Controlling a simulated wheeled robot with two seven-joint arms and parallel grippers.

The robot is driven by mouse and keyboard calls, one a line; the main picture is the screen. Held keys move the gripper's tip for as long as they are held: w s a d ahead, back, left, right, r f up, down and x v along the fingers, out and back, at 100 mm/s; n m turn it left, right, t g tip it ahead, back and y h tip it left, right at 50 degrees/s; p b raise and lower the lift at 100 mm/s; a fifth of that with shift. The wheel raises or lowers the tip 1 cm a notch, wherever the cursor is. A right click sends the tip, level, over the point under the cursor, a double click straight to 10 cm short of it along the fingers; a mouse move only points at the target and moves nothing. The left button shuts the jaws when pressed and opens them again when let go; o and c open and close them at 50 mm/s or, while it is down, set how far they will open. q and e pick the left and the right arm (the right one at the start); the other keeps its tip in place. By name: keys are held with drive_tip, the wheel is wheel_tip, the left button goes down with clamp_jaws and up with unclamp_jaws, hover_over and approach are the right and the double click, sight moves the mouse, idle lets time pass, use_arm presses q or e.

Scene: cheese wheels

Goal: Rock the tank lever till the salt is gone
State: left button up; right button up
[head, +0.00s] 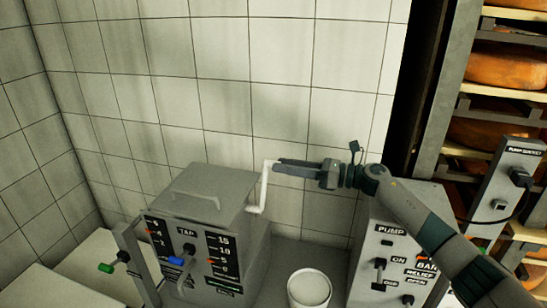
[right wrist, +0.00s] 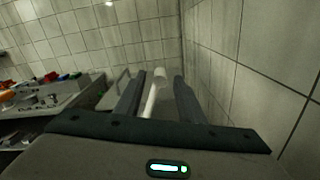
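The tank (head: 205,205) is a grey box with a handle on its lid, a TAP label and number scales on its front. A white cranked lever (head: 264,188) stands at its right side. My right gripper (head: 280,164) reaches in from the right, its fingertips at the lever's upper end. In the right wrist view the white lever (right wrist: 150,100) lies between the two spread fingers of my right gripper (right wrist: 157,92), with a gap visible on each side. No salt can be made out. My left gripper is in neither view.
A PUMP box (head: 395,240) with switches stands right of the tank. A white bucket (head: 309,288) stands between them. A tiled wall (head: 240,80) is close behind. Racks with cheese wheels (head: 505,65) and a pump socket panel (head: 510,185) are at the right.

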drive_tip(key=shift+p+x, duration=0.6)
drive_tip(key=shift+x, duration=1.35)
clamp_jaws()
